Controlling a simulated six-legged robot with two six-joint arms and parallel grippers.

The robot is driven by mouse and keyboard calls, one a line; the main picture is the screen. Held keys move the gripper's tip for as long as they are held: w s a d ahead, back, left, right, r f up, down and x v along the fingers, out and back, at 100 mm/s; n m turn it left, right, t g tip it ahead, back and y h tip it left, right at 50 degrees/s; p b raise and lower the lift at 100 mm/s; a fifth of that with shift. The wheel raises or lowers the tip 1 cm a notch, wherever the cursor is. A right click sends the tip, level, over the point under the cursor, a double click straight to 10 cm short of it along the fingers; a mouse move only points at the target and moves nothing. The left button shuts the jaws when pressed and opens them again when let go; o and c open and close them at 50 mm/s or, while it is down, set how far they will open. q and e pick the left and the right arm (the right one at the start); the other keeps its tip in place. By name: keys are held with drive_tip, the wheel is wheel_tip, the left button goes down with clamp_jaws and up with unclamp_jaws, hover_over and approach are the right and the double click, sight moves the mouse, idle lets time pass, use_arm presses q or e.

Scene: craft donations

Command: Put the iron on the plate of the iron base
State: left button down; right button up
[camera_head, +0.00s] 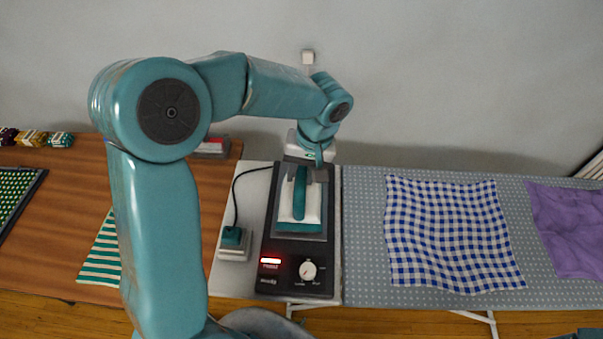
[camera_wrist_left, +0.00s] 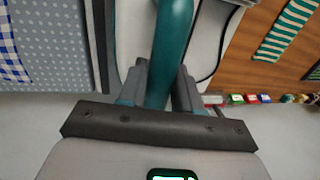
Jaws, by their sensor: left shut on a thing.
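The iron (camera_head: 300,213) has a white body and a teal handle. It is over the plate end of the black iron base (camera_head: 286,283), its length running along the base; I cannot tell whether it touches the plate. My left gripper (camera_head: 307,174) is shut on the handle from above at the far end. In the left wrist view the teal handle (camera_wrist_left: 171,45) passes between the two dark fingers of my left gripper (camera_wrist_left: 160,82). The plate is mostly hidden under the iron. My right gripper is not in view.
The base has a red-lit display (camera_head: 270,262) and a white knob (camera_head: 307,270). A corded teal-and-white block (camera_head: 234,240) stands left of it. A dotted ironing board (camera_head: 362,250) with a blue checked cloth (camera_head: 450,235) and a purple cloth (camera_head: 570,228) is on the right.

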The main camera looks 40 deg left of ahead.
use_arm(q)
drive_tip(key=shift+s+f, duration=0.1)
drive_tip(key=shift+f, duration=0.35)
drive_tip(key=shift+f, duration=0.1)
drive_tip(key=c, duration=1.2)
unclamp_jaws()
drive_tip(key=shift+f, duration=0.2)
drive_tip(key=o, duration=0.4)
drive_tip(key=shift+r, duration=0.1)
